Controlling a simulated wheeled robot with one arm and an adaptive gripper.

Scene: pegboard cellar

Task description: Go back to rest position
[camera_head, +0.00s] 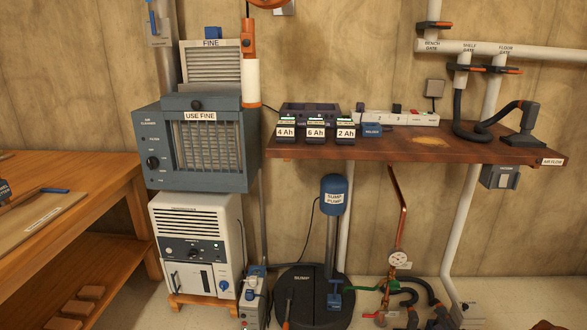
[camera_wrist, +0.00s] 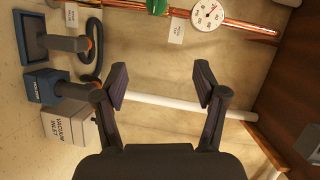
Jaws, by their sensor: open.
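My gripper (camera_wrist: 161,86) shows in the wrist view with its two dark fingers spread wide apart. Nothing is between the fingers; a white pipe (camera_wrist: 165,105) runs across behind them, apart from them. I cannot make out my gripper in the head view.
In the wrist view, a copper pipe (camera_wrist: 245,24) with a round gauge (camera_wrist: 207,15) is at the top, and a box labelled vacuum inlet (camera_wrist: 70,124) is at left. The head view shows a wooden shelf (camera_head: 490,155), an air cleaner (camera_head: 150,125), a sump pump (camera_head: 333,190) and a workbench (camera_head: 95,170).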

